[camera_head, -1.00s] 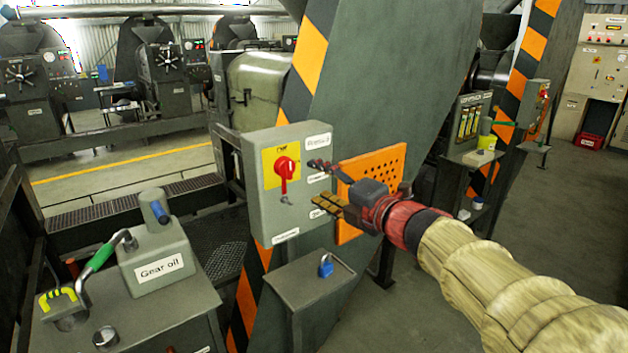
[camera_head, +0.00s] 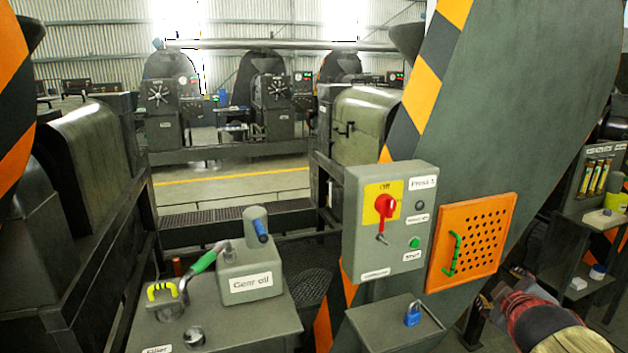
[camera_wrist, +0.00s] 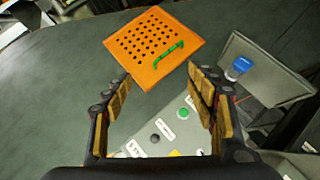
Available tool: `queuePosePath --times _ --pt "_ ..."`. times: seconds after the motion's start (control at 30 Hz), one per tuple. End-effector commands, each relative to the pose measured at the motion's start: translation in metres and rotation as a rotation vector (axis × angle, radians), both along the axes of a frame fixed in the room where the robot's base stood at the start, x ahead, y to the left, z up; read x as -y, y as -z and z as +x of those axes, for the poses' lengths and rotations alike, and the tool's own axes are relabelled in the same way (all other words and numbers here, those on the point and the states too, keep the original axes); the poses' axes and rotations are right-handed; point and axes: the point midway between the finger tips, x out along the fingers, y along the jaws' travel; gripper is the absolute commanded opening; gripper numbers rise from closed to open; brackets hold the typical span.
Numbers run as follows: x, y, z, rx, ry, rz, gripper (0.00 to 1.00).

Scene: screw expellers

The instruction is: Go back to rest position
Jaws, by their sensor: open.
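My gripper (camera_head: 497,292) is at the lower right of the head view, below the orange perforated panel (camera_head: 492,238) with its green handle. In the wrist view my gripper (camera_wrist: 165,100) has its two padded fingers wide apart with nothing between them. The grey control box (camera_head: 371,262) has a red switch (camera_head: 385,206) on a yellow plate marked Off, a green button (camera_head: 414,242) and a label reading Press 1. The wrist view shows the control box and the green button (camera_wrist: 183,113) beyond the fingers.
A Gear oil box (camera_head: 250,265) and a green-handled lever (camera_head: 203,262) stand on a bench at lower left. A striped post (camera_head: 425,75) rises behind the control box. Another stand (camera_head: 590,215) is at right.

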Motion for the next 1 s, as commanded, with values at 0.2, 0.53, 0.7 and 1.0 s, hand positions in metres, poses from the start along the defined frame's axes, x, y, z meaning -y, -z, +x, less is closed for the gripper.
queuePosePath --times 0.2,0.53,0.7,1.0 --pt "-0.042 0.075 -0.108 -0.175 0.356 0.448 0.57" --pt "-0.177 0.117 -0.22 -0.403 0.438 0.858 0.57" --pt "-0.197 0.101 -0.222 -0.38 0.347 0.853 0.57" --pt "-0.2 0.101 -0.221 -0.384 0.333 0.848 0.57"
